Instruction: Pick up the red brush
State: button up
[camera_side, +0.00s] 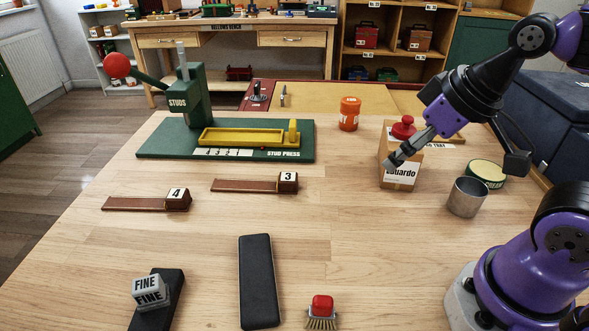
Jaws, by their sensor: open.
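The red brush (322,307) stands at the front edge of the table, with a red top and tan bristles pointing down. My gripper (390,167) is open and empty. It is well above and to the right of the brush in the picture, in front of a cardboard box (399,180) labelled "Eduardo". I cannot tell whether my gripper touches the box.
A black pad (258,280) lies left of the brush. A "FINE" block (150,291) sits on another dark pad. A metal cup (467,197) stands right of the box. The green stud press (225,140) stands at the back left. The table's middle is clear.

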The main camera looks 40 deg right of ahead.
jog(key=w+a+f+n+g+y, duration=0.1)
jog(key=a+n+g, duration=0.1)
jog(key=a+n, duration=0.65)
jog(key=n+g+h, duration=0.1)
jog(key=n+g, duration=0.3)
jog(key=n, duration=1.4)
send_over(324, 300)
jog(key=shift+m, duration=0.25)
jog(key=f, duration=0.5)
jog(key=shift+w+a, duration=0.2)
jog(key=shift+w, duration=0.2)
notch_tip(324, 300, down, 5)
jog(key=shift+s+a+r, duration=0.1)
jog(key=f, duration=0.4)
jog(key=shift+s+d+f, duration=0.25)
jog(key=shift+s, duration=0.05)
jog(key=shift+f, duration=0.55)
jog(key=c, duration=1.1)
